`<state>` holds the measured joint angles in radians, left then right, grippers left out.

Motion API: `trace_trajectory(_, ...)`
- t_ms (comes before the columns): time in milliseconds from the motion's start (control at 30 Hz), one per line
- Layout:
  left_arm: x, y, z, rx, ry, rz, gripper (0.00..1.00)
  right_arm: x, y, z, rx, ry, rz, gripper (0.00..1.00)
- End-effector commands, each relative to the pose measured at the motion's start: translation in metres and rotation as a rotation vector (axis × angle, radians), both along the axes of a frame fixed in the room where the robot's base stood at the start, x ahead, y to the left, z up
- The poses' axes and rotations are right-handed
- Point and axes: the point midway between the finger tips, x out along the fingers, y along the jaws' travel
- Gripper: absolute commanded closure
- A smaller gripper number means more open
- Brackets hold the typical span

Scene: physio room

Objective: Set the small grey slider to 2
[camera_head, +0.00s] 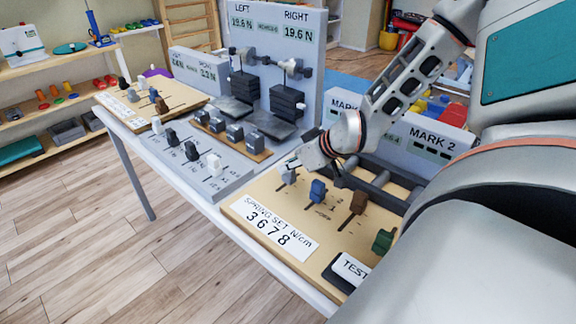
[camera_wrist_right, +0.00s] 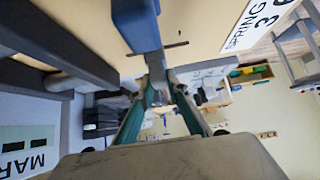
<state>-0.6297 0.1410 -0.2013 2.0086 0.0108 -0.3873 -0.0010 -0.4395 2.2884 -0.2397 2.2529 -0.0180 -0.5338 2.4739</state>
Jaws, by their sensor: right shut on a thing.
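The small grey slider (camera_head: 288,176) stands in the leftmost slot of the tan spring board (camera_head: 262,186). My right gripper (camera_head: 291,164) comes down over it from the upper right and is shut on it; the jaws partly cover it. In the right wrist view the teal-padded fingers (camera_wrist_right: 158,88) close together, and the held part is hard to make out. A blue slider (camera_head: 318,191) stands just right of the grey one and shows large in the right wrist view (camera_wrist_right: 137,25). The scale mark at the grey slider is too small to read. My left gripper is not in view.
A brown slider (camera_head: 358,203), a green knob (camera_head: 383,240) and a TEST button (camera_head: 351,268) are on the same board. Dark rollers (camera_head: 370,187) and the MARK 2 panel (camera_head: 432,143) stand behind. Another slider panel (camera_head: 205,170) lies to the left.

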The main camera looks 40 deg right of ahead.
Motion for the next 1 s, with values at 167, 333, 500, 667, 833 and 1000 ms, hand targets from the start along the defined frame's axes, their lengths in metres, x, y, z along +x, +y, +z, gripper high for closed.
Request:
trace_trajectory(167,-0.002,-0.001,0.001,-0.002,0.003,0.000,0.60,0.003,-0.022,0.003,-0.001,-0.005,-0.010,1.00)
trace_trajectory(333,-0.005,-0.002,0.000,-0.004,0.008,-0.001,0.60,0.003,-0.032,0.001,0.002,-0.003,-0.004,1.00)
trace_trajectory(500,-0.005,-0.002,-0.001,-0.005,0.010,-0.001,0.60,0.004,-0.036,0.000,0.000,-0.003,-0.002,1.00)
trace_trajectory(667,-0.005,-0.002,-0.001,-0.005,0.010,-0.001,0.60,0.004,-0.036,0.000,-0.003,-0.003,-0.003,1.00)
trace_trajectory(833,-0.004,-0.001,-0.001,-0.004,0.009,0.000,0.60,0.004,-0.036,0.000,-0.003,-0.003,-0.003,0.68)
trace_trajectory(1000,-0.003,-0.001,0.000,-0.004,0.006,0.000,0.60,0.004,-0.035,0.000,-0.001,-0.002,-0.001,0.68)
